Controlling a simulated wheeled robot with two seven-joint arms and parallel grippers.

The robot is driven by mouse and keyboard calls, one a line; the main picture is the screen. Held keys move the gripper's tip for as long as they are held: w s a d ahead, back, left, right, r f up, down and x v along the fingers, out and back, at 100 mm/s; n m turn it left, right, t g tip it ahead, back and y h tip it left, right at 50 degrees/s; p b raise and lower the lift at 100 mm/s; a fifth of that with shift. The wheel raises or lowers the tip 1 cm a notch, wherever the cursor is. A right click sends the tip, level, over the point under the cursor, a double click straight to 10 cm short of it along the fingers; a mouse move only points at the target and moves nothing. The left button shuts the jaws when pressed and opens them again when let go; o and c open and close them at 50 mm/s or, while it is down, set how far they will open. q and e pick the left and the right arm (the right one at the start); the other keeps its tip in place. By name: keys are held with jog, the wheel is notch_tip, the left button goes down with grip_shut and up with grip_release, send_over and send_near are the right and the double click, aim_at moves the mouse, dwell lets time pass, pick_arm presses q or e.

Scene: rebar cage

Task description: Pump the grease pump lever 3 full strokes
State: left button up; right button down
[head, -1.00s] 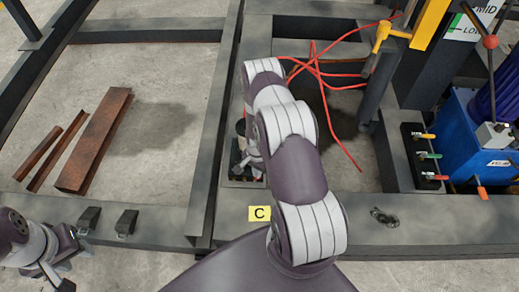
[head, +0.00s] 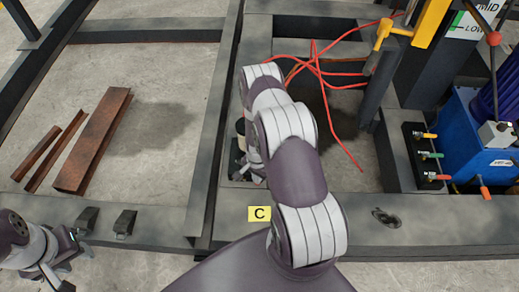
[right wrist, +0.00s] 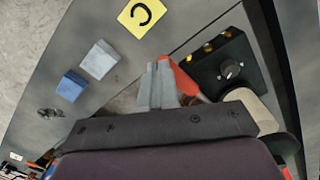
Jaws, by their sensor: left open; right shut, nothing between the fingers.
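A lever (head: 492,65) with a red ball knob stands upright by the blue unit (head: 465,130) at the right of the head view. I cannot tell whether it is the grease pump lever. My right gripper (head: 256,176) is far left of it, mostly hidden behind my own arm. In the right wrist view my right gripper (right wrist: 158,85) is shut and empty, with a red-orange part (right wrist: 180,80) close beside its fingers; I cannot tell whether they touch. My left gripper (head: 72,267) is open and empty at the lower left, far from the lever.
A dark steel frame (head: 330,222) spans the view, with a yellow C label (head: 259,213). A black valve block (head: 425,155) with coloured handles stands before the blue unit. Red hoses (head: 320,65) lie at the back. Rusty steel pieces (head: 92,140) lie on the left floor.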

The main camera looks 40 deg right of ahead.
jog(key=shift+s+a+f+b, duration=0.15)
jog(key=shift+f+b, duration=0.35)
jog(key=shift+f, duration=0.15)
jog(key=w+d+r+p, duration=0.4)
jog(key=w+r, duration=0.1)
jog(key=r, duration=0.5)
jog(key=shift+d+r, duration=0.2)
jog(key=shift+r, duration=0.1)
jog(key=shift+w, duration=0.1)
dwell(0.5)
jog(key=shift+s+a+f, duration=0.3)
jog(key=shift+s+f, duration=0.05)
jog(key=shift+f, duration=0.2)
